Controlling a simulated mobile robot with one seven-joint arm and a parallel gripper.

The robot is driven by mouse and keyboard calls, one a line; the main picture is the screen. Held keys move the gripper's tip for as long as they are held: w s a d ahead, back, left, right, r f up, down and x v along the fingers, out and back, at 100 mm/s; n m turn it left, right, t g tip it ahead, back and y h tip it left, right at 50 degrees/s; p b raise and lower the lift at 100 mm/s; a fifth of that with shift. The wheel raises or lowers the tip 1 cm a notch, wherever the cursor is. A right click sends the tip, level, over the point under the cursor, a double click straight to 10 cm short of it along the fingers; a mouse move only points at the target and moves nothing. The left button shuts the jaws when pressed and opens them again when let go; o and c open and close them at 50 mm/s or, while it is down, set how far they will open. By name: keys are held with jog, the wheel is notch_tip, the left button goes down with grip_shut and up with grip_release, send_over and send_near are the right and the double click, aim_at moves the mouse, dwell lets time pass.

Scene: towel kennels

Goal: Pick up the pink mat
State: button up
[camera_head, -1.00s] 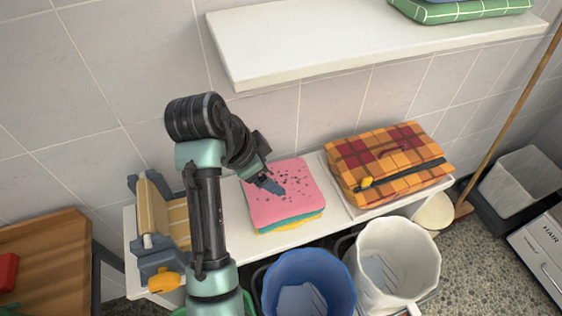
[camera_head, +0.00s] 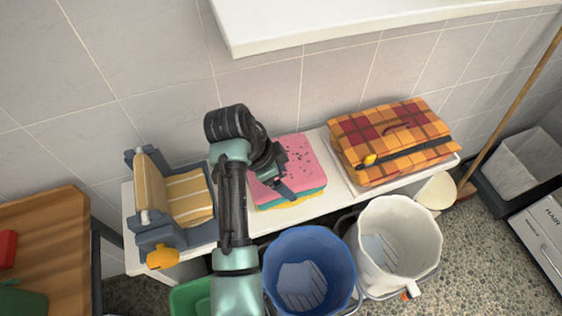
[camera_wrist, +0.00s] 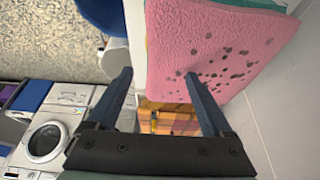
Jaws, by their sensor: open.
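The pink mat (camera_head: 305,158) with dark specks lies on top of a stack on the white bench, above a teal mat (camera_head: 312,192) and a yellow mat (camera_head: 300,202). My arm hides the stack's left part. My gripper (camera_head: 286,191) is open and empty at the front of the stack. In the wrist view the pink mat (camera_wrist: 205,45) fills the top middle. One fingertip of my gripper (camera_wrist: 157,77) overlaps the pink mat there and the other is left of it. I cannot tell whether either touches it.
A plaid bag (camera_head: 385,140) sits on the bench (camera_head: 330,203) to the right; a folded tan-striped cloth (camera_head: 185,192) in a grey holder is left. A blue bucket (camera_head: 310,245) and a white bucket (camera_head: 393,215) stand in front. A white shelf (camera_head: 300,25) hangs above.

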jog(key=shift+x, duration=1.2)
grip_shut()
